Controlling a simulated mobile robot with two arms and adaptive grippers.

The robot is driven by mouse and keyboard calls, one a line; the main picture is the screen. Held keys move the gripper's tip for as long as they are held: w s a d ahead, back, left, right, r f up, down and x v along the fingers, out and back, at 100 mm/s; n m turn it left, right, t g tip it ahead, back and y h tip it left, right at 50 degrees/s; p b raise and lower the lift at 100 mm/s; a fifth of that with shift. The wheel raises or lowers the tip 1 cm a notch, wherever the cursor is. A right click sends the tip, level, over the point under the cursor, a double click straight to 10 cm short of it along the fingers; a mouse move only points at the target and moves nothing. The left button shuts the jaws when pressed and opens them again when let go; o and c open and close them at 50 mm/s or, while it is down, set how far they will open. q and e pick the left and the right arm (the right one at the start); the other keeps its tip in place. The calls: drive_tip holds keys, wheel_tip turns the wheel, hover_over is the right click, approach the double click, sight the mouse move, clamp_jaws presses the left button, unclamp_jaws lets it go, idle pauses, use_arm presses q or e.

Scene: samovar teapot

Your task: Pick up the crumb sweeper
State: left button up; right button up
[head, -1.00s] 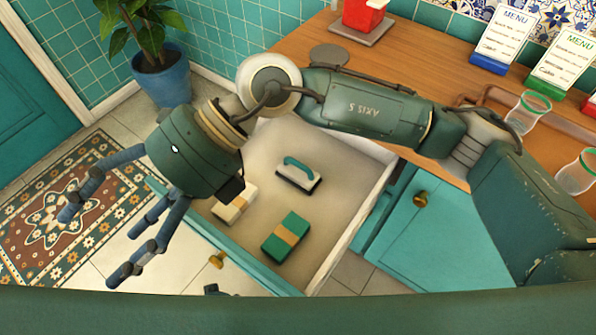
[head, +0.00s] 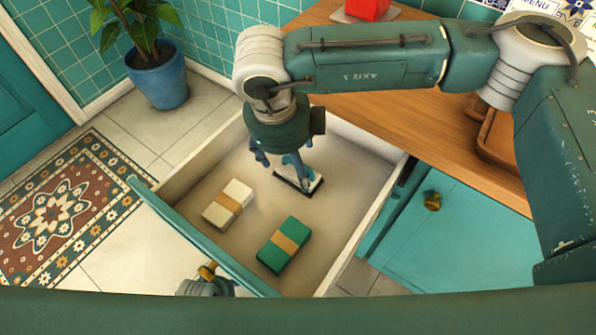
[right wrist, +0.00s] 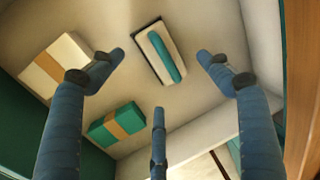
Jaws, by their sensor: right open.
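The crumb sweeper (head: 314,183), a white block with a teal handle and dark base, lies in the open drawer, partly hidden by my fingers in the head view. My right gripper (head: 283,168) is above it, pointing down into the drawer. In the right wrist view the sweeper (right wrist: 160,53) shows whole, beyond and between the spread fingers of the open, empty gripper (right wrist: 160,72). Part of my left gripper (head: 206,287) shows at the drawer's brass knob (head: 207,270); its fingers are mostly hidden, so its grip is unclear.
A white banded bundle (head: 218,213) and a green banded bundle (head: 277,254) lie in the drawer (head: 340,150). The drawer walls surround them. The wooden counter (head: 400,130) is at the right, above a teal cabinet door (head: 450,215).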

sight(296, 175)
drive_tip(key=f, duration=0.5)
drive_tip(key=shift+w+d, duration=0.2)
drive_tip(key=shift+w, duration=0.2)
drive_tip(key=shift+r, duration=0.1)
drive_tip(key=c, duration=1.4)
use_arm(q)
drive_tip(key=shift+w+r, duration=0.1)
drive_tip(key=shift+r, duration=0.05)
use_arm(e)
drive_tip(key=shift+o, duration=0.2)
drive_tip(key=shift+r, duration=0.1)
wheel_tip(296, 175, up, 19)
drive_tip(key=p, duration=0.1)
drive_tip(key=shift+f, duration=0.2)
drive_tip(key=shift+r, duration=0.55)
drive_tip(key=shift+c, duration=0.2)
use_arm(q)
drive_tip(key=f, duration=0.1)
drive_tip(key=s+f, duration=0.1)
drive_tip(key=f, duration=0.1)
drive_tip(key=shift+s+a+f, duration=0.15)
drive_tip(key=shift+s+f, duration=0.15)
drive_tip(key=shift+s, duration=0.05)
use_arm(e)
drive_tip(key=shift+r, duration=0.1)
